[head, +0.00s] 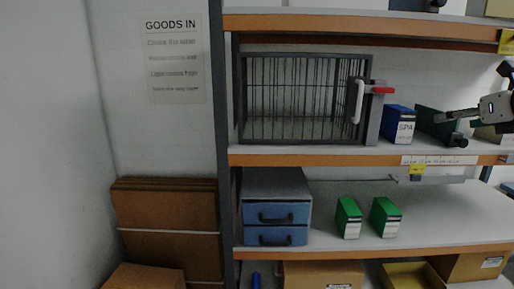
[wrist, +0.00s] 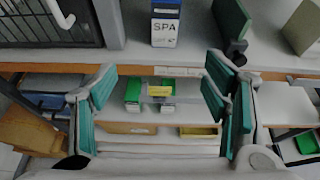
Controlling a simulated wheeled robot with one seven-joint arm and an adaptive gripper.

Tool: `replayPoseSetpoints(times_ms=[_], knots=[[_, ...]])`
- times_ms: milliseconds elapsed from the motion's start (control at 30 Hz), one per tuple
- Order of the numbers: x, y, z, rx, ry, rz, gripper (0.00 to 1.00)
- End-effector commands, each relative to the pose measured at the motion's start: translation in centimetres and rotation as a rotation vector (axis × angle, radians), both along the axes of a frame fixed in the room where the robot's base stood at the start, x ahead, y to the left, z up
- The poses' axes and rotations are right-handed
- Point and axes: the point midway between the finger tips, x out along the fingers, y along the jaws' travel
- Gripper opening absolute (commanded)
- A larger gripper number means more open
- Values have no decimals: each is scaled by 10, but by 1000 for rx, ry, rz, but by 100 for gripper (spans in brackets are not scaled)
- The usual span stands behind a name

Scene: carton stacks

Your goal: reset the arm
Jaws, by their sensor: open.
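My gripper (wrist: 157,95) is open and empty in the wrist view, its two teal-padded fingers wide apart in front of the shelf. In the head view part of my arm reaches in from the right edge at the height of the middle shelf, in front of a dark green box. A blue box marked SPA (head: 398,124) stands on that shelf to the left of it; it also shows in the wrist view (wrist: 165,24), above and beyond the fingers. Nothing is between the fingertips.
A barred cage (head: 305,98) with a white handle stands on the middle shelf (head: 300,160). Below are a blue drawer unit (head: 276,213) and two green boxes (head: 349,218). Flat brown cartons (head: 168,210) lean at the left wall.

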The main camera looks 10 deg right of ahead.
Motion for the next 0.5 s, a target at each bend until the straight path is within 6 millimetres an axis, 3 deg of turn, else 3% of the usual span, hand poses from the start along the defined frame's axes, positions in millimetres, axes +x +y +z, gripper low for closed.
replayPoseSetpoints(times_ms=[267, 500], knots=[[12, 47, -5, -127, 70, 146, 69], [17, 114, -17, -325, 164, 368, 69]])
